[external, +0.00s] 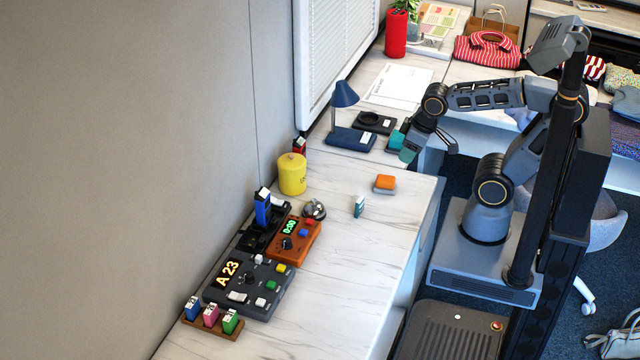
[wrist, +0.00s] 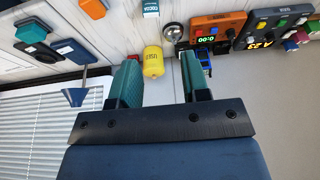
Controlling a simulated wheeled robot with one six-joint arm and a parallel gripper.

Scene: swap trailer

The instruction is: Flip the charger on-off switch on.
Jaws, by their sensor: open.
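A black charger-like base (external: 252,243) stands against the wall, with a blue battery-like block (external: 263,207) upright in it. The block also shows in the wrist view (wrist: 205,58), beyond my right finger. I cannot be sure that this base is the charger. Its switch and the switch's position are too small or hidden to tell. My gripper (external: 430,146) is open and empty, near the counter's far part and apart from the base. In the wrist view my gripper (wrist: 158,64) has its two teal fingers spread, with the yellow can (wrist: 153,60) showing between them.
An orange timer (external: 293,238), a bell (external: 314,209) and a dark button panel (external: 248,285) crowd the base. The yellow can also stands behind it in the external view (external: 292,175). A blue lamp (external: 344,94) stands farther back. The counter's front right is mostly clear.

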